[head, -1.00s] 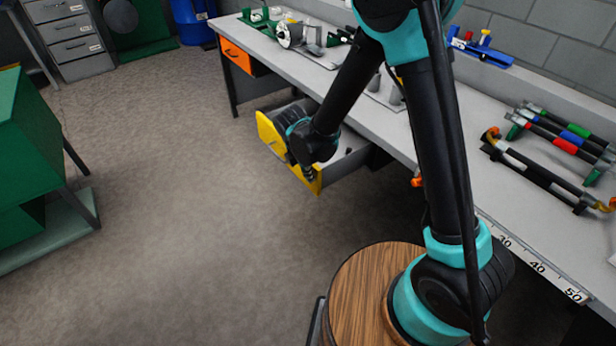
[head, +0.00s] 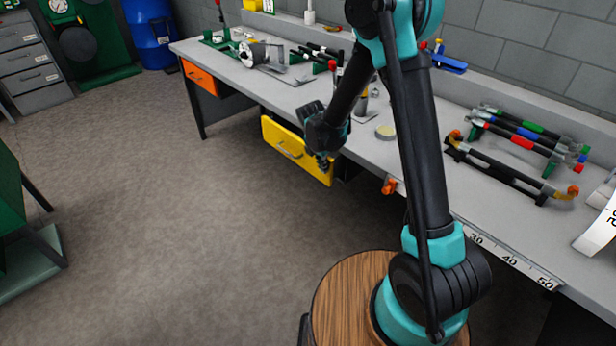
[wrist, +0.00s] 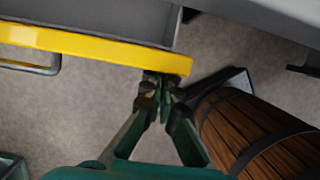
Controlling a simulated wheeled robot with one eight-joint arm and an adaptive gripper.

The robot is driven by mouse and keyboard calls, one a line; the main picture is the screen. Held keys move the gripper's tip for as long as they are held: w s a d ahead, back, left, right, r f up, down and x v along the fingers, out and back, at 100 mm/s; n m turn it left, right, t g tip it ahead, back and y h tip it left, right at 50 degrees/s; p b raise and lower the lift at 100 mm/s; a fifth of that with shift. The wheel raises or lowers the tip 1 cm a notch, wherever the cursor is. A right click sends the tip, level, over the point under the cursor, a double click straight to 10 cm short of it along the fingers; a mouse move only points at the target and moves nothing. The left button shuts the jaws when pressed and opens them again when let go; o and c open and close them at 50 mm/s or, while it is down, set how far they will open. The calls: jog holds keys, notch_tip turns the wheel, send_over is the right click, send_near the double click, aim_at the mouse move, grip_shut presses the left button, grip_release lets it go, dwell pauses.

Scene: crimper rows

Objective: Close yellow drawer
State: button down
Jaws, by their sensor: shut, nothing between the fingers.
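The yellow drawer (head: 283,140) is under the workbench, its front standing a little out from the bench. In the wrist view a strip of grey interior shows behind the yellow front (wrist: 95,45), so it is partly open. Its metal handle (head: 290,151) is on the front, left of my gripper. My gripper (head: 323,164) is shut and empty at the right end of the drawer front. In the wrist view my fingertips (wrist: 158,84) are at the front's right end and appear to touch it.
The grey workbench (head: 395,150) runs above the drawer, with pipe tools (head: 520,140) on top. An orange drawer (head: 200,77) sits further left under it. Green equipment (head: 20,205) stands at the left. The floor (head: 170,190) before the drawer is clear.

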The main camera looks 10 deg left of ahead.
jog(key=w+d, duration=0.3)
jog(key=w, duration=0.1)
jog(key=shift+w+d, duration=0.2)
jog(key=shift+d, duration=0.2)
